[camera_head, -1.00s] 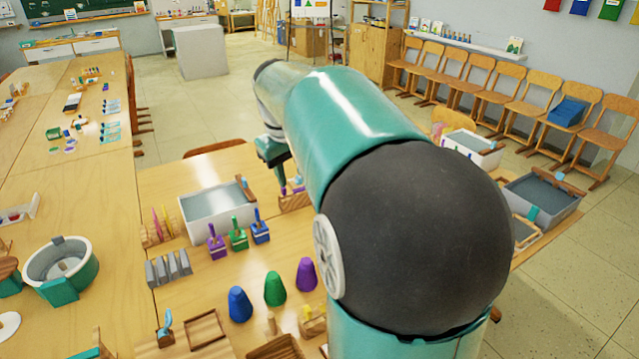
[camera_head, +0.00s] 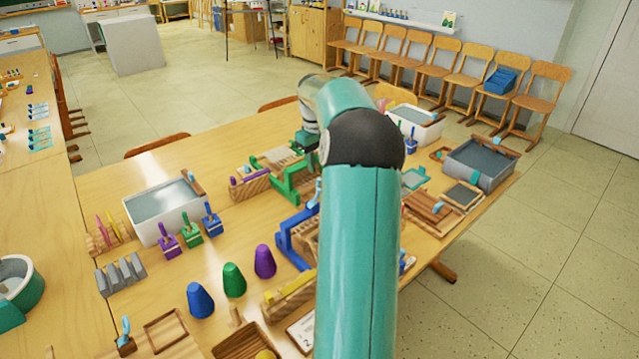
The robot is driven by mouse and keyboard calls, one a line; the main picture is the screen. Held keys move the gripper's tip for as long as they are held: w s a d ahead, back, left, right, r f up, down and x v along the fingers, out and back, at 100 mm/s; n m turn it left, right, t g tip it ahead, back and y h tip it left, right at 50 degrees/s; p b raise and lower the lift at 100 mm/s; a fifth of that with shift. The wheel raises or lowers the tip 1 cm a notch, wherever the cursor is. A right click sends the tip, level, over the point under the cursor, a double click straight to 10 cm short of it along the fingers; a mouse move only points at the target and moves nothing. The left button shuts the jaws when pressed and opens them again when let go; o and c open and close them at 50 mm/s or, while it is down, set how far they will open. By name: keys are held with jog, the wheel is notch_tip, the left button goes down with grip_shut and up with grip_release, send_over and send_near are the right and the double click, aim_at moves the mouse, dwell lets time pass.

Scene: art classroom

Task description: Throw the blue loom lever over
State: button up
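The blue loom (camera_head: 284,238) stands on the table in the middle of the view, its right side hidden behind my arm. A small blue piece shows at its upper right against my arm; I cannot tell whether this is the lever. A green loom (camera_head: 283,186) stands just behind it, and a purple-ended wooden one (camera_head: 250,187) is to the left of that. My gripper (camera_head: 308,143) hangs at the far end of my arm, above and behind the blue loom, near the green loom. Its fingers are too small and covered to show whether they are open.
A white water tray (camera_head: 165,210), purple, green and blue handled tools (camera_head: 190,228) and three coloured cones (camera_head: 234,280) stand left of the looms. A grey tub (camera_head: 481,165) and wooden frames (camera_head: 432,213) lie to the right. The floor (camera_head: 530,230) right of the table is clear.

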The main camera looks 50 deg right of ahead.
aim_at(317, 195)
notch_tip(317, 195, down, 8)
jog(key=shift+d+f, duration=0.2)
jog(key=shift+c, duration=0.4)
grip_shut()
